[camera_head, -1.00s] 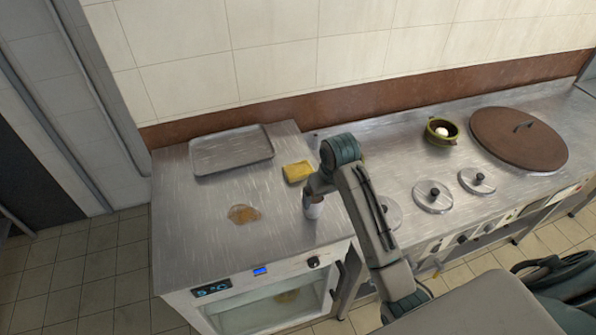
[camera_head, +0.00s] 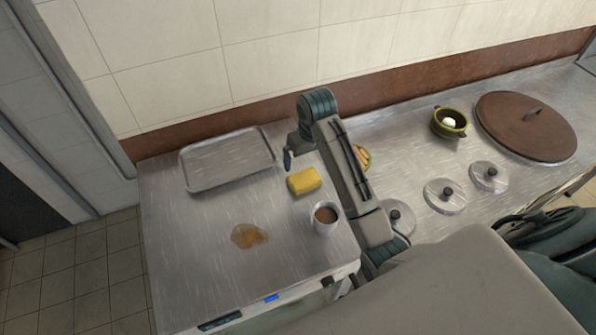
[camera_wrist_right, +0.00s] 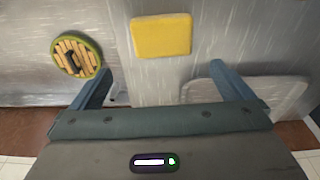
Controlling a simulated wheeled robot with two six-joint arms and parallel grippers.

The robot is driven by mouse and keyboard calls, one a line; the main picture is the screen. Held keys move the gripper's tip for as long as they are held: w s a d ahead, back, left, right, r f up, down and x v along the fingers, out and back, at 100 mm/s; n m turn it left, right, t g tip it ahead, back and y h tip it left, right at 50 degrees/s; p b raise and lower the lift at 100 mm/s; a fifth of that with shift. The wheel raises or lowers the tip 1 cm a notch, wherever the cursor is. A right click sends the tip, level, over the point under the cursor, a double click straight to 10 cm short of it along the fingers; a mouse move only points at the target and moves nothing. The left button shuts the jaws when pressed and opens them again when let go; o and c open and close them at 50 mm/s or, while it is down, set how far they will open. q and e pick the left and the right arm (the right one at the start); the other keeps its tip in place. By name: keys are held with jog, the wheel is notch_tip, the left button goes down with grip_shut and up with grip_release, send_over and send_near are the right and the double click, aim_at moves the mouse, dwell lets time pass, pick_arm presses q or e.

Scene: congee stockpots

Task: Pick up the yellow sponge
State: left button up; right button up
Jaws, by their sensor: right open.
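The yellow sponge (camera_head: 304,181) lies flat on the steel counter, between the metal tray and the cup. My right gripper (camera_head: 288,160) is just behind it and above the counter, apart from it. In the right wrist view the sponge (camera_wrist_right: 161,36) lies ahead of the open, empty fingers of my right gripper (camera_wrist_right: 160,82), roughly centred between them. My left gripper is not in view.
A cup of brown liquid (camera_head: 325,217) stands close in front of the sponge, near a brown spill (camera_head: 248,236). A metal tray (camera_head: 228,186) lies to the left. A green-rimmed round dish (camera_wrist_right: 76,57) is beside the sponge. Lids and a pot (camera_head: 449,122) stand right.

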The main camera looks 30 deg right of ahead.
aim_at(305, 178)
jog(key=f, duration=0.2)
jog(key=f+p, duration=0.1)
jog(key=f, duration=0.1)
jog(key=shift+s, duration=0.25)
jog(key=f+p, duration=0.1)
jog(key=f, duration=0.1)
jog(key=w+f+p, duration=0.1)
jog(key=f+p, duration=0.1)
jog(key=shift+a+f, duration=0.2)
jog(key=shift+f, duration=0.6)
jog(key=c, duration=0.7)
jog(key=shift+c, duration=0.6)
